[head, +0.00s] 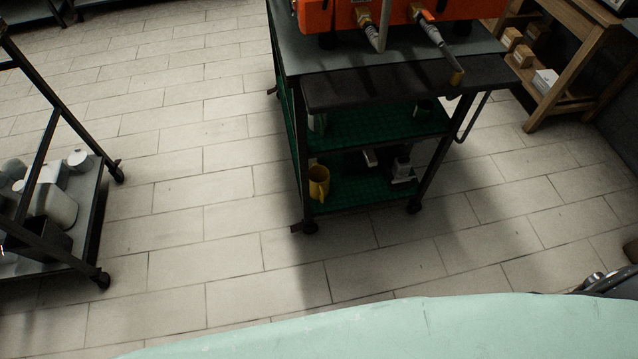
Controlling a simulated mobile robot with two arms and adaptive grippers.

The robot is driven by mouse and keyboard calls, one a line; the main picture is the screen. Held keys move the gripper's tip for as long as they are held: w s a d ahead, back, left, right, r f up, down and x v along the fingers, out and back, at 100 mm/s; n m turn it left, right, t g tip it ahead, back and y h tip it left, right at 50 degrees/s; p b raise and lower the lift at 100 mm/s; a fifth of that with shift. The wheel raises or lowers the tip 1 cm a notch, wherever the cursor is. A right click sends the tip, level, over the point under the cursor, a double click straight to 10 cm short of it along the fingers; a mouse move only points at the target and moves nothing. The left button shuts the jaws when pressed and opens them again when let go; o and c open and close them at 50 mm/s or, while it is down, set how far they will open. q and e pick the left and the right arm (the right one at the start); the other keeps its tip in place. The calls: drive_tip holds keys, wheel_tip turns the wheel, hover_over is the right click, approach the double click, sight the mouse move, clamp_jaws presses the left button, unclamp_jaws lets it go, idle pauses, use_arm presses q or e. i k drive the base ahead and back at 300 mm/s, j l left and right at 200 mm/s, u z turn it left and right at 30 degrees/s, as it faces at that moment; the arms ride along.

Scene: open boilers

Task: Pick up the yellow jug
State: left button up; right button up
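The yellow jug (319,184) stands upright on the green-lined bottom shelf of the dark cart (405,88), near its left front corner. Its opening faces up and its handle side points toward me. Neither of my grippers can be made out in the head view. A dark mechanical part shows at the lower right edge, but I cannot tell what it is. Nothing touches the jug.
An orange machine (400,12) with spouts sits on the cart top. Small dark and white items (402,165) share the jug's shelf. A cart with pale containers (50,208) stands left, a wooden shelf (572,60) at right. Tiled floor (225,250) before the cart is clear.

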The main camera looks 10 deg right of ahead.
sight(319, 175)
drive_tip(key=i+j, duration=0.3)
drive_tip(key=i+j+z, duration=0.6)
drive_tip(key=j+z, duration=0.3)
drive_tip(key=j, duration=0.25)
drive_tip(key=i, duration=0.05)
